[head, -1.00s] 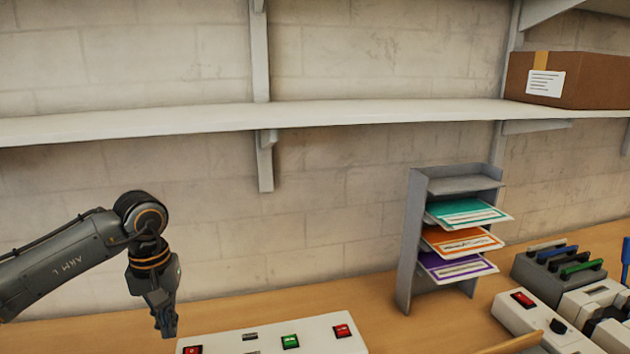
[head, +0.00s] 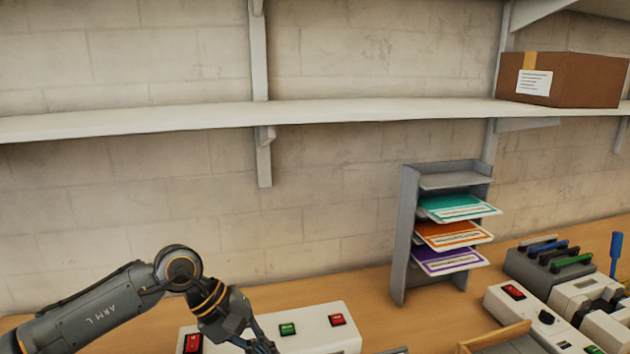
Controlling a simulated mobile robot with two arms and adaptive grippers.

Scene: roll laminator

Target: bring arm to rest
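My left arm comes in from the left, low in the head view. Its gripper (head: 258,343) hangs in front of the white switch panel (head: 316,335) and covers part of it. The fingertips run down to the bottom edge of the picture, so I cannot tell whether they are open or shut. I see nothing held in the visible part. My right arm and gripper are not in view.
The panel has red and green rocker switches. A grey rack (head: 405,235) with teal, orange and purple packs stands behind it. At right are a white machine (head: 520,310) and a holder with coloured handles (head: 550,262). A shelf (head: 330,112) with a carton (head: 590,80) spans the wall.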

